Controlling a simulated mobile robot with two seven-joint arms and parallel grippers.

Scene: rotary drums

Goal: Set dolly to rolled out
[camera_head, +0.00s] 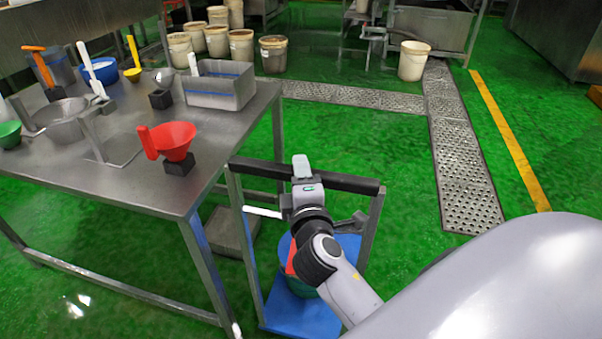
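The dolly stands on the green floor just right of the steel table. It has a blue platform (300,316) and an upright metal frame with a black handle bar (345,182). A teal bucket-like container with a red part sits on the platform, mostly hidden by my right arm. My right gripper (302,172) is at the middle of the handle bar and overlaps it in the picture. Its fingers are seen from behind, so I cannot tell whether they are closed around the bar. My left gripper is not in view.
The steel table (150,190) holds a red funnel (174,140), a grey bin (220,88) and other utensils. Several buckets (273,54) stand at the back, with one (413,62) near a floor grate (463,170). Green floor between dolly and grate is clear.

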